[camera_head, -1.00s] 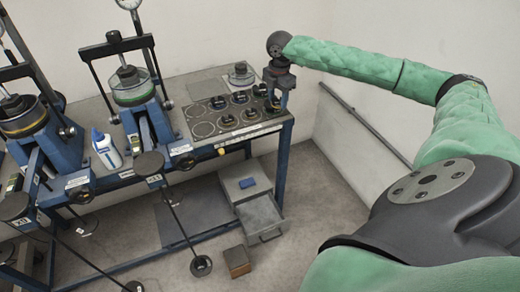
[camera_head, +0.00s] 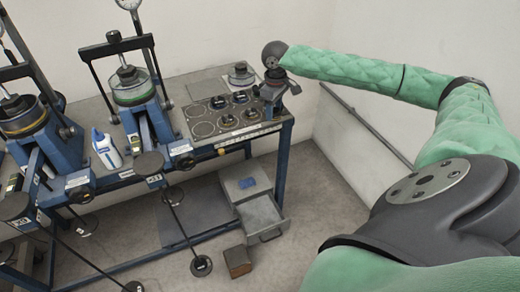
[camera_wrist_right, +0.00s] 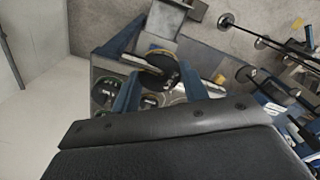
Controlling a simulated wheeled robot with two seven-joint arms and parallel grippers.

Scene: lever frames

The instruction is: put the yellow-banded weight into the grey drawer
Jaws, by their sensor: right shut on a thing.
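My right gripper (camera_head: 270,104) is over the right end of the weight board (camera_head: 205,129) on the bench. In the right wrist view its two blue fingers (camera_wrist_right: 160,76) are shut on a dark round weight with a yellow edge, the yellow-banded weight (camera_wrist_right: 152,63). In the head view the gripper hides this weight. I cannot tell whether it is clear of the board. The grey drawer (camera_head: 257,214) is pulled out of a small grey cabinet (camera_head: 235,183) on the floor under the bench's right end. My left gripper is not in view.
Several other dark weights (camera_head: 240,97) sit in the board's round places. Lever frames (camera_head: 140,100) fill the left. Floor is free right of the drawer.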

